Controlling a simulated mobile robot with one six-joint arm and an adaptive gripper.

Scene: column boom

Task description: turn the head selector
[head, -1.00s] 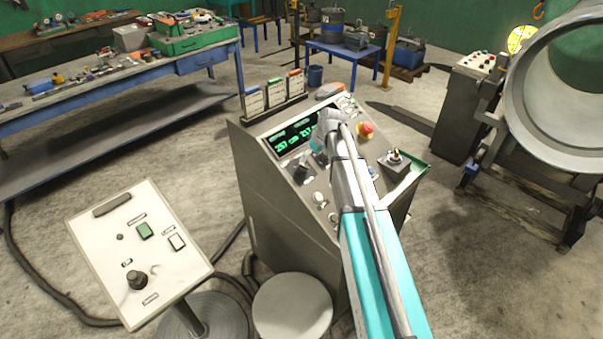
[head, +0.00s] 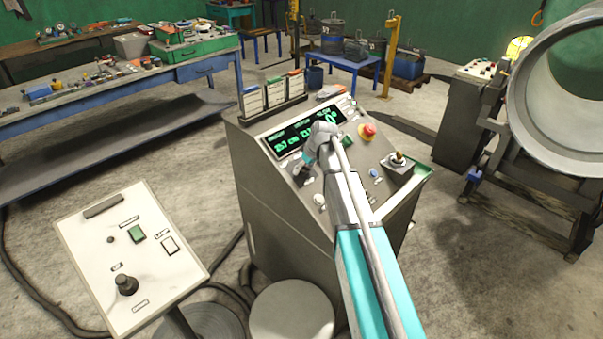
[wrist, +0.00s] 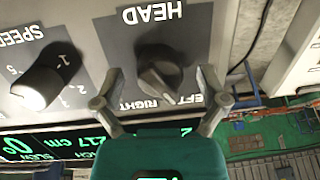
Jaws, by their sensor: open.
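The head selector (wrist: 160,70) is a dark rotary knob on a grey plate marked HEAD, LEFT and RIGHT, upside down in the wrist view. Its ridge slants towards the LEFT and RIGHT labels; I cannot tell its exact setting. My gripper (wrist: 163,97) is open, with one fingertip on each side of the knob and visible gaps to it. Whether the tips reach knob depth is unclear. In the head view my gripper (head: 306,164) is over the left part of the sloped console (head: 262,180), beside a dark knob largely hidden by it.
The speed knob (wrist: 42,82) is close beside the selector. The console has a green display (head: 292,134), a red emergency button (head: 367,131) and a joystick (head: 398,160). A separate white panel (head: 132,258) and a round stool (head: 292,312) stand in front.

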